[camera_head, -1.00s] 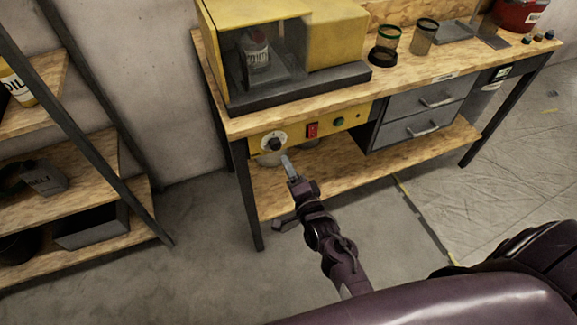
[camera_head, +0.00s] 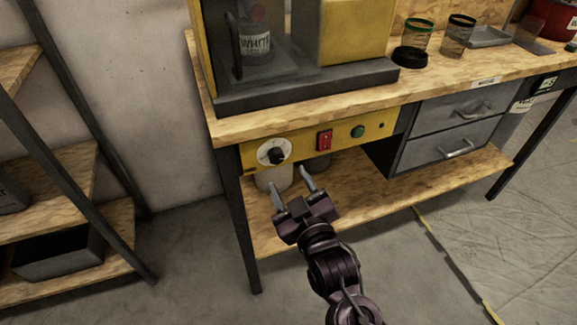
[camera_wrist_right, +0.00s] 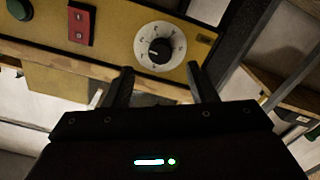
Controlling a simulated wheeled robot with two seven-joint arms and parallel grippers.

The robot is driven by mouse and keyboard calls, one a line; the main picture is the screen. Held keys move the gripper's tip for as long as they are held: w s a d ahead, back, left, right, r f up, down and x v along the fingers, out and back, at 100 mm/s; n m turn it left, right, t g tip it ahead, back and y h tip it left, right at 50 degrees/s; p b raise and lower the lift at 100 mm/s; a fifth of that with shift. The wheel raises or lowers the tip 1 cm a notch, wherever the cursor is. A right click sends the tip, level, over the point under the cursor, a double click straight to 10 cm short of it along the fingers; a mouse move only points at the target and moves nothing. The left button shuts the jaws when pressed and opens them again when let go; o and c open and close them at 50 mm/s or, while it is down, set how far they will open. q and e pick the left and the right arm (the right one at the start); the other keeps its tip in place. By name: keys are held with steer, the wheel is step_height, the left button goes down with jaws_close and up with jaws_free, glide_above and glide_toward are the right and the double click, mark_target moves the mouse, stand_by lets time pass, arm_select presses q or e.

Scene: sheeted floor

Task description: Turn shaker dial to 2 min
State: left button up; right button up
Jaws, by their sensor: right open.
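The shaker dial (camera_head: 274,153) is a black knob on a round white scale, at the left end of the yellow control panel (camera_head: 297,139) under the bench top. In the right wrist view the dial (camera_wrist_right: 160,50) lies just beyond the fingertips, roughly between them; its scale marks are too small to read. The yellow shaker (camera_head: 355,35) stands on the bench, with a labelled can (camera_head: 256,44) inside. My right gripper (camera_head: 291,183) is open and empty, below and in front of the dial, apart from it. It also shows in the right wrist view (camera_wrist_right: 163,72). My left gripper is not in view.
A red switch (camera_head: 325,139) and a green button (camera_head: 358,131) sit right of the dial. Grey drawers (camera_head: 445,150) are farther right. Pale containers (camera_head: 274,177) stand on the lower shelf behind my fingers. A shelf rack (camera_head: 75,190) stands left; the floor between is clear.

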mark_target(278, 160)
steer(key=x, duration=0.6)
steer(key=shift+w+a, duration=0.1)
steer(key=shift+w, duration=0.05)
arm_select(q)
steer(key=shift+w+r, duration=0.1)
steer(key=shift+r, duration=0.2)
arm_select(e)
steer(key=c, duration=1)
steer(key=shift+r+m+p, duration=0.1)
steer(key=shift+m+p, duration=0.2)
steer(key=shift+m, duration=0.2)
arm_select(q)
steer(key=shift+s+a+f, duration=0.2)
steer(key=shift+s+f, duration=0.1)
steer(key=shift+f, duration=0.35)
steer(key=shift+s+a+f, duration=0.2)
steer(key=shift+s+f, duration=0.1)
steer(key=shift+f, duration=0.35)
arm_select(e)
steer(key=shift+m, duration=0.3)
